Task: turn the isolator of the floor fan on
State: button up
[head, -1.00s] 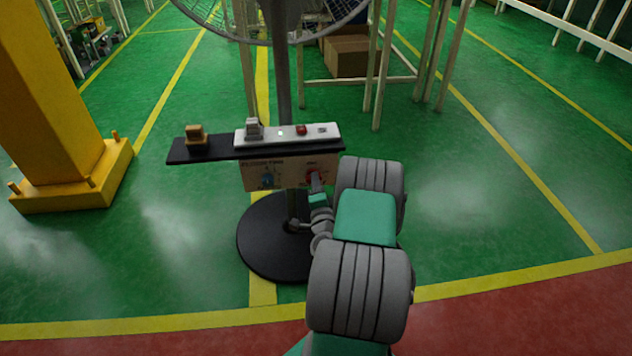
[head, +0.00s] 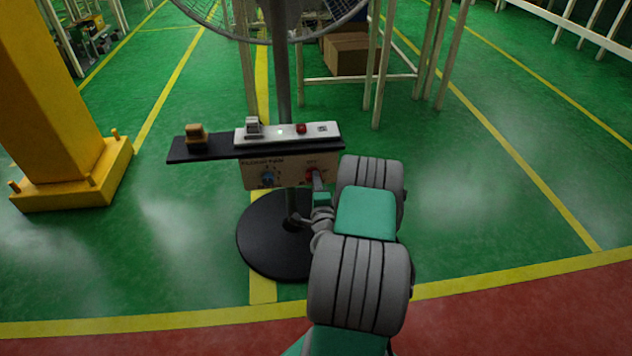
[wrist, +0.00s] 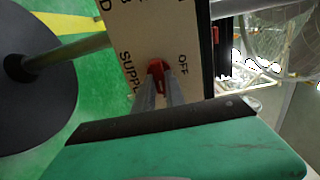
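The isolator is a red knob (head: 311,175) on the right of the cream panel (head: 290,182) on the floor fan's post. In the wrist view the red knob (wrist: 157,67) sits between my fingertips, beside the printed word OFF and near the word SUPPLY. My gripper (head: 317,181) reaches the panel from the front right. In the wrist view my gripper (wrist: 158,80) looks closed on the knob, one finger on each side. The fingers hide part of it, so its exact setting is hard to read.
A black shelf (head: 215,153) above the panel carries a tan block (head: 196,134) and a white strip (head: 287,134) with a small red button. A yellow column (head: 50,120) stands left. The floor at right is clear.

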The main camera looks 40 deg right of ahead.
jog(key=o, duration=0.4)
jog(key=shift+o, duration=0.2)
jog(key=b+v, duration=0.1)
jog(key=v, duration=0.6)
jog(key=shift+s+a, duration=0.25)
jog(key=shift+s, duration=0.1)
